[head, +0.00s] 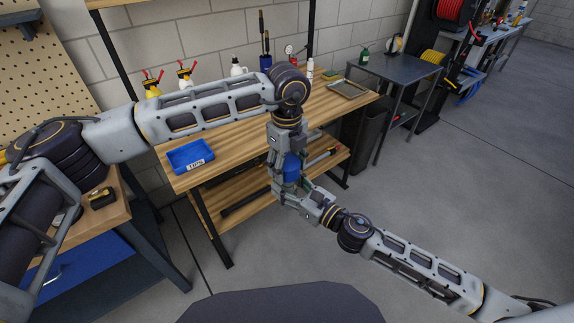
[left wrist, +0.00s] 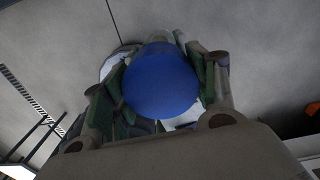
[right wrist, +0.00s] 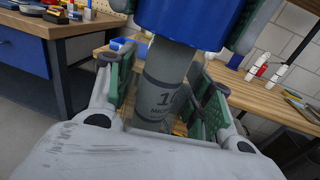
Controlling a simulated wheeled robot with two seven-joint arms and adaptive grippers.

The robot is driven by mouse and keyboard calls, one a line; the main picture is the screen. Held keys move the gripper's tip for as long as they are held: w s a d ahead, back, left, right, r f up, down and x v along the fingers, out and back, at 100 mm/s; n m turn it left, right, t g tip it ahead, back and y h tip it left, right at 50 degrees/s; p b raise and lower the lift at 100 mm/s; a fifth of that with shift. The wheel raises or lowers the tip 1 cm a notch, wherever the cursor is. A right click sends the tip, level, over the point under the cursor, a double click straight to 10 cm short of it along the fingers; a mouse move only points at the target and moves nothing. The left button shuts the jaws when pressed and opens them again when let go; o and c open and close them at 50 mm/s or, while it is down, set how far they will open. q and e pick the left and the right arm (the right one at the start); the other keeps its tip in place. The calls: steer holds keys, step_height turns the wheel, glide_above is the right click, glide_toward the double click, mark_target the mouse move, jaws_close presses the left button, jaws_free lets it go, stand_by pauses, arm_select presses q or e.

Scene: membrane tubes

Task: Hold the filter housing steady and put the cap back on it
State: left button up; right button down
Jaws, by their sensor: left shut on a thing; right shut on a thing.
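The blue cap (head: 291,167) is between the fingers of my left gripper (head: 284,158), which comes down from above and is shut on it. The cap's round top (left wrist: 160,85) fills the middle of the left wrist view. My right gripper (right wrist: 168,95) is shut on the grey cylindrical filter housing (right wrist: 163,88), which has dark printed markings. The cap (right wrist: 185,18) sits directly above the housing, roughly in line with it. The housing's upper end is hidden by the cap, so I cannot tell whether the cap is seated.
A wooden workbench (head: 235,130) with a lower shelf stands behind the grippers. It carries a labelled blue bin (head: 190,156), bottles and a tray (head: 348,89). A second bench with a tape measure (head: 101,198) is at left. Open floor lies at right.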

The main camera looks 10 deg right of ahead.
arm_select(q)
steer(key=m, duration=0.5)
steer(key=shift+w, duration=0.1)
steer(key=m, duration=0.5)
steer(key=shift+m, duration=0.3)
steer(key=m, duration=0.5)
steer(key=shift+c, duration=0.2)
steer(key=m, duration=1.4)
steer(key=shift+m, duration=0.4)
steer(key=m, duration=0.9)
steer(key=shift+m, duration=0.4)
steer(key=o, duration=1.2)
steer(key=shift+f, duration=0.1)
